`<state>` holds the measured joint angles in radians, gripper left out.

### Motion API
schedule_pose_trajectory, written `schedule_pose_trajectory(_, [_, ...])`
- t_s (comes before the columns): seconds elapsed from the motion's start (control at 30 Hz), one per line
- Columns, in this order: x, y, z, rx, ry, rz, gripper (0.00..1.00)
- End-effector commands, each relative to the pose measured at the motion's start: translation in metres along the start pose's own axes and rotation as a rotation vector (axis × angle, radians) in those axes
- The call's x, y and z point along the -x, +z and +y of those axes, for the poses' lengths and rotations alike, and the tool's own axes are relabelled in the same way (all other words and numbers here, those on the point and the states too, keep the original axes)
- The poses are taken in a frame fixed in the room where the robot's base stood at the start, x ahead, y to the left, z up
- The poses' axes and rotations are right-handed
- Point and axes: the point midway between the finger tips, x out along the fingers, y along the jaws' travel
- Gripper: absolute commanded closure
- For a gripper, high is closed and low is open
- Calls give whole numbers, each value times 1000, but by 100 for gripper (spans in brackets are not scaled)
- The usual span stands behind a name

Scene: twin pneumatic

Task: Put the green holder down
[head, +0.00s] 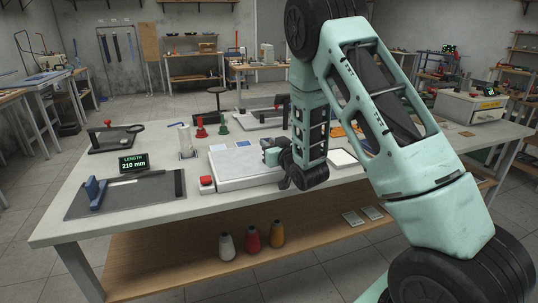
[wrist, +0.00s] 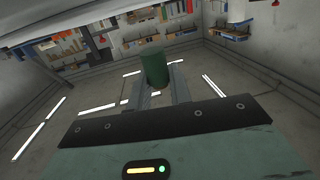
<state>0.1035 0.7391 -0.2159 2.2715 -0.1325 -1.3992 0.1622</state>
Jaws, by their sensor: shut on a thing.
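The green holder (wrist: 154,66) shows in the wrist view as a dark green cylinder between the two finger tips. My gripper (wrist: 158,92) is shut on it. In the head view my gripper (head: 272,152) is low over the table, by the right end of a white box with a red button. The held holder cannot be made out clearly there; my wrist and fingers cover that spot. I cannot tell whether the holder touches any surface.
The white box (head: 240,166) is close left of my gripper. A red item (head: 201,129) and a green item (head: 223,124) stand behind it on the table (head: 130,220). A dark mat (head: 150,197) with a blue-ended gauge and a length display (head: 133,163) are at left.

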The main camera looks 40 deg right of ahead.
Motion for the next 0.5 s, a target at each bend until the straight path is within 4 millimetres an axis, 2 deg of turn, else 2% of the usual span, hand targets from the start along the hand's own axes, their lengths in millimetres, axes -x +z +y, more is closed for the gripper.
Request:
schedule_pose_trajectory(0.2, [-1,31,0,0,0,-5,100])
schedule_pose_trajectory(0.5, [-2,37,0,0,0,0,100])
